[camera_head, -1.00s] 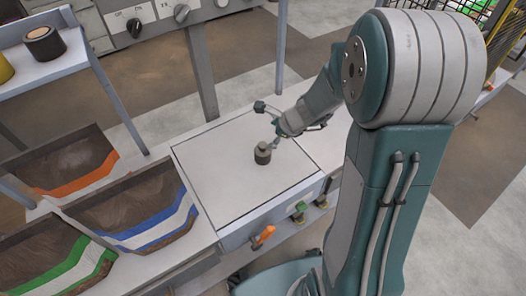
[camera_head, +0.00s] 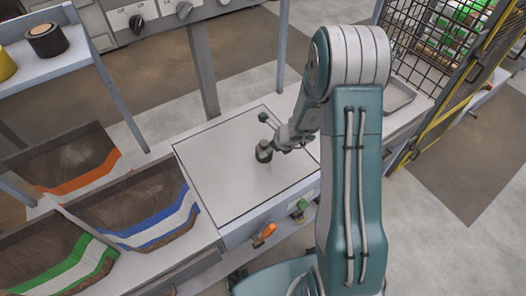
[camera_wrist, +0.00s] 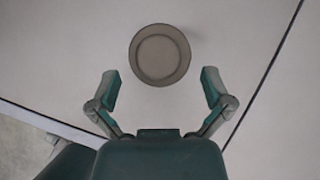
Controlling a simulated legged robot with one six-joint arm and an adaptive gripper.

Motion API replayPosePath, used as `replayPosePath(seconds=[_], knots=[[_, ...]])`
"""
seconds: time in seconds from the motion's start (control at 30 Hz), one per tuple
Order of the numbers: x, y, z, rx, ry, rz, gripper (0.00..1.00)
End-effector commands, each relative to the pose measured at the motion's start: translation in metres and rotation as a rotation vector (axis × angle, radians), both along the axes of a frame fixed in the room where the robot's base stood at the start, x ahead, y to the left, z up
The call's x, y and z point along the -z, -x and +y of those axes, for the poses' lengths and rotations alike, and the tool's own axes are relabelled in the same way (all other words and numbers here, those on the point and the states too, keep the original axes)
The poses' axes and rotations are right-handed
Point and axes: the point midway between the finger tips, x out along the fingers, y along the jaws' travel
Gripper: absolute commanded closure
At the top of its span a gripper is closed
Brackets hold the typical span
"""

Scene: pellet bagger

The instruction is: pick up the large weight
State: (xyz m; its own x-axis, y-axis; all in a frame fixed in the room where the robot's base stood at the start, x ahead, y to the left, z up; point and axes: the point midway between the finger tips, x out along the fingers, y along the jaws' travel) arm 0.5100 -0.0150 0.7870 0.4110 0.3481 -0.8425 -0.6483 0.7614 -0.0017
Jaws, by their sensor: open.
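A dark grey cylindrical weight (camera_head: 263,153) with a narrower top stands upright on the pale square plate (camera_head: 215,172). In the wrist view the weight (camera_wrist: 160,58) shows from above as a round disc with a raised rim. My gripper (camera_head: 269,134) is beside the weight in the head view. In the wrist view my gripper (camera_wrist: 160,84) is open, with one finger to each side of and slightly below the disc. The fingers appear apart from the weight. The far side of the gripper is partly hidden by the arm in the head view.
Open bins with orange (camera_head: 85,178), blue (camera_head: 155,232) and green (camera_head: 70,268) bands stand left of the plate. A shelf (camera_head: 30,68) holds a dark cylinder (camera_head: 46,40). A post (camera_head: 203,75) rises behind the plate. A mesh fence (camera_head: 425,50) stands right.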

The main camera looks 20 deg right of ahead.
Motion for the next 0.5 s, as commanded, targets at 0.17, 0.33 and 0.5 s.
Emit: replayPosePath(seconds=[0.17, 0.33, 0.5], knots=[[0.025, -0.009, 0.011, -0.002, 0.000, 0.003, 0.00], [0.036, -0.015, 0.016, -0.002, 0.001, 0.001, 0.00], [0.036, -0.015, 0.016, -0.002, 0.000, 0.000, 0.00]])
